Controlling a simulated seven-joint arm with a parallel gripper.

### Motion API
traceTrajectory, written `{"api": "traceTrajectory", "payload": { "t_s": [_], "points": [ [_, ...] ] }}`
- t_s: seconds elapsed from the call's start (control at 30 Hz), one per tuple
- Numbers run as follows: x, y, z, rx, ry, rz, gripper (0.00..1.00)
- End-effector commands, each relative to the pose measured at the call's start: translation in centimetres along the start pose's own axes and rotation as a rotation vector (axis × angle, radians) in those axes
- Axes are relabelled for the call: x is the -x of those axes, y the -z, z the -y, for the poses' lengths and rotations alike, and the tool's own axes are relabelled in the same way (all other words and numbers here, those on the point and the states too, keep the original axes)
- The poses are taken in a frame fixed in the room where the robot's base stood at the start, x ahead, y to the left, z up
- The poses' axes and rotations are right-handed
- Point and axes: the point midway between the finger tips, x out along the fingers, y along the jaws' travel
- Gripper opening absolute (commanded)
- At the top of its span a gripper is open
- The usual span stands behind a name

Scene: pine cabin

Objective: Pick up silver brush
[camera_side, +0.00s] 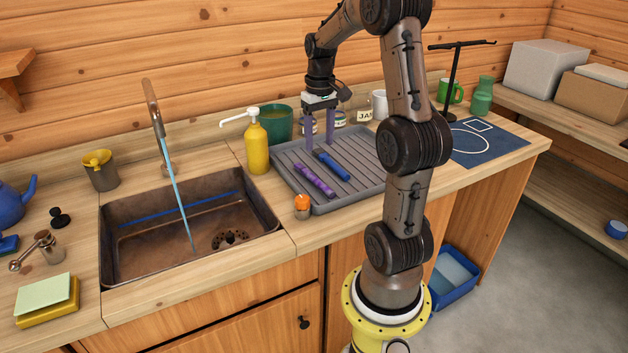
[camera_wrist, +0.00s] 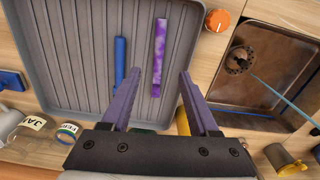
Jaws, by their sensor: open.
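I see no clearly silver brush in either view. Two slim rods lie on the grey ribbed tray (camera_side: 364,171): a mottled purple one (camera_side: 315,180) and a blue one (camera_side: 331,165). They also show in the wrist view, the purple rod (camera_wrist: 158,57) and the blue rod (camera_wrist: 120,60). My gripper (camera_side: 321,145) points down over the back part of the tray, near the rods. Its purple fingers are apart and empty. In the wrist view the purple rod shows between the fingertips (camera_wrist: 160,76), with the blue rod left of them.
Jars and a white mug (camera_side: 379,103) stand at the back. An orange-topped item (camera_side: 302,206) is by the tray's front corner. The sink (camera_side: 130,265) with running water lies left.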

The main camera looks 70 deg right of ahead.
Motion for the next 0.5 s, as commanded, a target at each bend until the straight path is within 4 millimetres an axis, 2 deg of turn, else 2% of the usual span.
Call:
{"api": "traceTrajectory", "payload": {
  "t_s": [0.1, 0.3, 0.5],
  "points": [
    [-2.5, -0.1, 0.1, 0.001, 0.001, 0.007, 0.61],
    [-5.8, -0.1, 0.1, 0.002, 0.001, 0.003, 0.61],
    [-7.2, -0.1, 0.1, 0.002, 0.0, 0.001, 0.61]
  ]
}}
